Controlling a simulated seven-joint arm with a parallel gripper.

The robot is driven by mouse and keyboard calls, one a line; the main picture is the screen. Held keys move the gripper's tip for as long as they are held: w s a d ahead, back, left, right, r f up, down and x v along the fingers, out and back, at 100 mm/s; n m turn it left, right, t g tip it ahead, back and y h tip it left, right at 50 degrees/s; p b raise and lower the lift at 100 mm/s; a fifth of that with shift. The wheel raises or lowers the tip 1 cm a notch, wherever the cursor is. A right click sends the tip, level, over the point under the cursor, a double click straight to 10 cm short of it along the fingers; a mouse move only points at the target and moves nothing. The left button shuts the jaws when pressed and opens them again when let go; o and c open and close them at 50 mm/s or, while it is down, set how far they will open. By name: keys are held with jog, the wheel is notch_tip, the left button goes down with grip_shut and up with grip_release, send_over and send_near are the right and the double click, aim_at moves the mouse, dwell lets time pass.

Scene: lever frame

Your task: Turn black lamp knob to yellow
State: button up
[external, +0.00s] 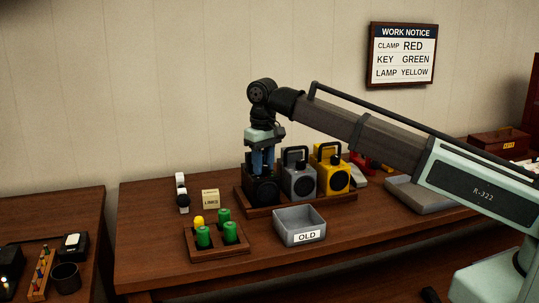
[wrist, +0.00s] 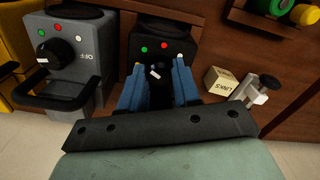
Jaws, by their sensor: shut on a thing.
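The black lamp (external: 262,192) stands at the left end of a row of three lamps. In the wrist view its dark face (wrist: 160,28) has a green, a red and a pale dot. My gripper (external: 262,172) points down onto the lamp. In the wrist view the blue fingers of my gripper (wrist: 158,80) are shut on the black lamp's knob (wrist: 155,72), one finger on each side. A small white mark shows on the knob, sitting slanted. I cannot tell which dot it points at. The fingers hide the knob's sides.
A grey lamp (external: 299,178) and a yellow lamp (external: 332,172) stand close beside the black one in a wooden tray (external: 300,204). A grey bin marked OLD (external: 300,236), a rack of green and yellow cylinders (external: 217,243) and a LINKS block (external: 211,199) lie nearby. A work notice (external: 403,54) reads LAMP YELLOW.

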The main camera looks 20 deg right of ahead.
jog(key=o, duration=0.8)
jog(key=shift+r, duration=0.1)
notch_tip(320, 180, up, 14)
jog(key=shift+f, duration=0.15)
